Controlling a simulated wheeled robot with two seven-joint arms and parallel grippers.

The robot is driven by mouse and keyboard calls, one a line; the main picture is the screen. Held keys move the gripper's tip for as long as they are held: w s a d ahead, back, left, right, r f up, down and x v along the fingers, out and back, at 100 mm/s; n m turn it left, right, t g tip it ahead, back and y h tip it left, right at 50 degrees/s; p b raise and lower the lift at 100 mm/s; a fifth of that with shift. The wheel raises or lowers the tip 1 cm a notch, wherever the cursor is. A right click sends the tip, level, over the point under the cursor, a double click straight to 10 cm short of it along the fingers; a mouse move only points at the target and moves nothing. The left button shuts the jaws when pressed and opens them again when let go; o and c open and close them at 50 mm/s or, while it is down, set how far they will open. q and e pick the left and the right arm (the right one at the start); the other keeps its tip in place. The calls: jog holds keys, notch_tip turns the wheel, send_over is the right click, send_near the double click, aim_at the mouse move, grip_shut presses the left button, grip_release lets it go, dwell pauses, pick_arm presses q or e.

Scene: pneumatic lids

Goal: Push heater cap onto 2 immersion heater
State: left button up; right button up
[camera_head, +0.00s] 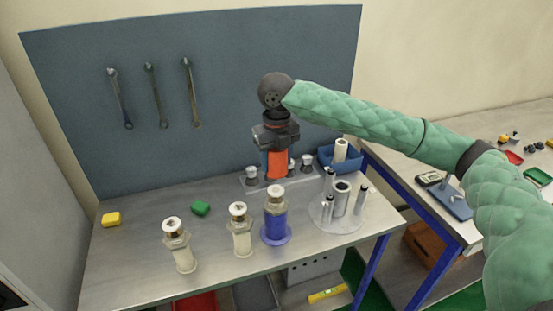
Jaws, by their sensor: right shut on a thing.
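My right gripper (277,168) points down at the back of the table, over a clear plate (280,182) that bears several small metal caps, one a grey cap (252,173). Its orange finger is in front and it is shut on a heater cap, which the fingers mostly hide. Three upright fittings that look like immersion heaters stand along the front: a cream one (181,250) at the left, a cream one (241,236) in the middle and a blue one (275,222). No number shows on them. My left gripper is not in view.
A round clear stand (325,222) with several metal cylinders is right of the blue fitting. A blue bin (326,155) stands behind it. A green block (201,208) and a yellow block (111,219) lie at the left. The table (140,265) is bare at its front left.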

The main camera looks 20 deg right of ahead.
jog(key=shift+w+f, duration=0.2)
jog(key=shift+f, duration=0.75)
notch_tip(320, 180, down, 2)
jog(key=shift+f, duration=1.05)
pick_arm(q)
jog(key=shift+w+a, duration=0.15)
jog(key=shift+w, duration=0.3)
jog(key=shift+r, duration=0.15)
